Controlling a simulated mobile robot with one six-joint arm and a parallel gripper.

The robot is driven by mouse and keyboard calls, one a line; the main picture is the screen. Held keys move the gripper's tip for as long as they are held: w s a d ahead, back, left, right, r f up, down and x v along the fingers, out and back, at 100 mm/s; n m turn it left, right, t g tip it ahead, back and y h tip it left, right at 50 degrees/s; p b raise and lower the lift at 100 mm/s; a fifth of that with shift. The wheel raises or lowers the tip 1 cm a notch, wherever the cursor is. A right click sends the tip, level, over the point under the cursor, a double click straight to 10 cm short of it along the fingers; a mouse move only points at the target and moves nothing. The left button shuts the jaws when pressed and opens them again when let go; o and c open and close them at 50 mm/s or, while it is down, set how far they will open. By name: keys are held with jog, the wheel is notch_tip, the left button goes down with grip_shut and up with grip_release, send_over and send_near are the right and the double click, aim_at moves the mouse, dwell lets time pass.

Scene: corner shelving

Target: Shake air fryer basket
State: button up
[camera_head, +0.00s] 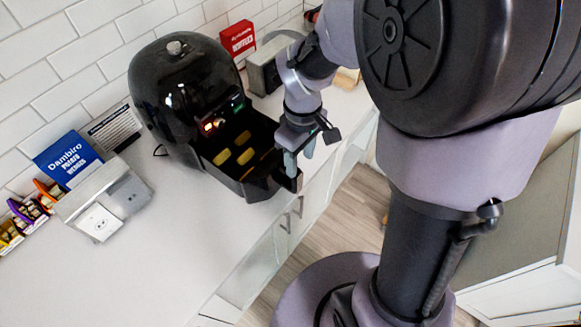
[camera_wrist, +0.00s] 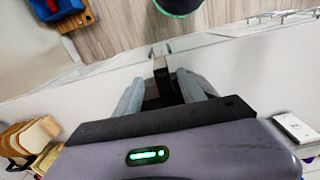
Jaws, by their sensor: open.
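The black air fryer (camera_head: 180,85) stands on the counter against the tiled wall, with a lit display on its front. Its black basket (camera_head: 258,188) is pulled out and holds several yellow food pieces (camera_head: 246,156). The handle (camera_head: 291,182) juts from the basket's front. My gripper (camera_head: 299,160) is open, pointing down at the handle. In the wrist view, my gripper (camera_wrist: 161,84) has its two grey fingers on either side of a dark bar (camera_wrist: 161,72) that looks like the handle. Gaps seem to show, but contact is hard to tell.
A grey outlet box (camera_head: 128,195), a blue box (camera_head: 68,160) and colourful packets (camera_head: 30,208) are left of the fryer. A red box (camera_head: 238,40) and a toaster-like appliance (camera_head: 268,68) stand behind. The white counter (camera_head: 180,255) is clear in front; its edge runs below the basket.

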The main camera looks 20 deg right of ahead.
aim_at(297, 182)
jog(key=f+b, duration=0.1)
jog(key=f, duration=0.2)
jog(key=f+b, duration=0.1)
jog(key=f, duration=0.3)
jog(key=f+b, duration=0.1)
jog(key=f, duration=0.3)
jog(key=shift+w+a+f, duration=0.2)
jog(key=shift+w, duration=0.05)
grip_shut()
dwell(0.8)
